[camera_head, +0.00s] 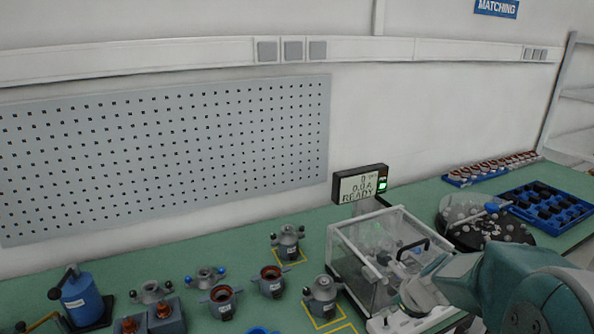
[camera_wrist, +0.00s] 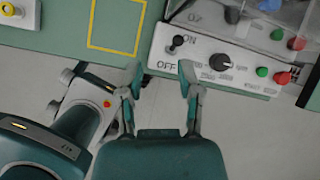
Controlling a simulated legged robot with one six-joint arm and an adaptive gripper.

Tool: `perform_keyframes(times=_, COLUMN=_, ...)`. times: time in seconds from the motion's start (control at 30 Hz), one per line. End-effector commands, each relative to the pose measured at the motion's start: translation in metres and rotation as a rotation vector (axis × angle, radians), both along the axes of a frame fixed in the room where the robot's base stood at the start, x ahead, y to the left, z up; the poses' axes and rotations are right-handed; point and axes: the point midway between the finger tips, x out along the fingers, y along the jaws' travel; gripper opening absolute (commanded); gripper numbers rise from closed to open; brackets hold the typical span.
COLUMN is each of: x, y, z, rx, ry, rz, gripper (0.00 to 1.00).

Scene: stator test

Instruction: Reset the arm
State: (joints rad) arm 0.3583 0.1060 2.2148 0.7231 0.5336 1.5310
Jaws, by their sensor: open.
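My gripper (camera_wrist: 160,75) is open and empty in the wrist view, with its two fingers apart near the front edge of the bench. The fingertips lie just below the white control panel (camera_wrist: 205,55), which has an ON/OFF switch, a black knob and coloured sockets. In the head view my arm (camera_head: 500,285) reaches in from the lower right, its wrist in front of the clear test box (camera_head: 365,255). My fingertips are hard to make out there.
The green bench (camera_head: 245,245) carries several grey stators, one on a yellow-outlined square (camera_head: 322,295). A display (camera_head: 361,186) reads READY behind the box. A black round tray (camera_head: 485,225) and a blue rack (camera_head: 545,205) stand at right. Bare bench lies below the perforated board.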

Motion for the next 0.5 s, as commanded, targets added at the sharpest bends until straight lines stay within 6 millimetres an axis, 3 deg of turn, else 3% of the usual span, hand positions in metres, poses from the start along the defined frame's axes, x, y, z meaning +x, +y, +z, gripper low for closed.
perform_keyframes(times=0.03, x=-0.009, y=0.014, z=0.018, rx=-0.069, ry=-0.034, rz=0.138, gripper=0.46)
perform_keyframes(times=0.2, x=-0.047, y=0.051, z=0.057, rx=-0.326, ry=-0.122, rz=0.629, gripper=0.46)
perform_keyframes(times=0.5, x=-0.126, y=0.089, z=0.103, rx=-0.797, ry=-0.235, rz=1.446, gripper=0.46)
